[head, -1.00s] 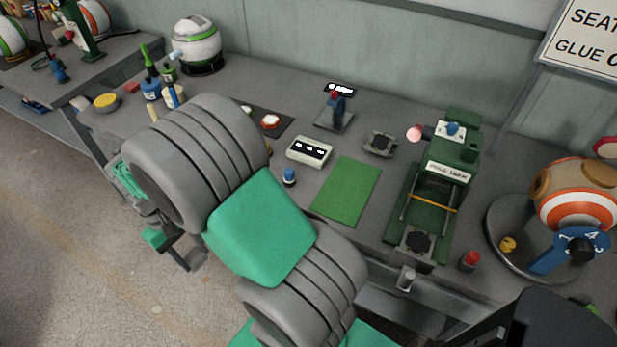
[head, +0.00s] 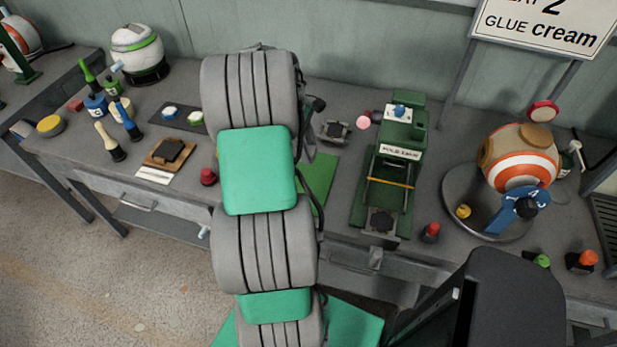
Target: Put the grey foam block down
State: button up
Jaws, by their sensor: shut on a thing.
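My gripper does not show; my large grey and green arm fills the middle of the head view and hides what lies behind it. I cannot see a grey foam block held in it. A small dark grey block (head: 172,149) lies on a brown board (head: 153,163) left of my arm; I cannot tell whether it is foam. A flat green mat (head: 322,172) shows partly just right of my arm. The green press (head: 393,165) stands right of the mat, with a grey plate (head: 381,223) at its front.
A grey square fixture (head: 335,131) sits behind the mat. A red button (head: 431,231) is right of the press. An orange and white ball (head: 518,165) stands on a round base farther right. Brushes (head: 110,142) and a dark tray (head: 180,117) are at left.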

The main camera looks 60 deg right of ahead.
aim_at(311, 180)
notch_tip(311, 180, down, 10)
jog(key=shift+r+p, duration=0.1)
jog(key=shift+p, duration=0.3)
jog(key=o, duration=0.9)
jog(key=shift+f, duration=0.2)
jog(key=shift+c, duration=0.2)
jog(key=o, duration=0.4)
jog(key=shift+o, duration=0.2)
jog(key=shift+r, duration=0.1)
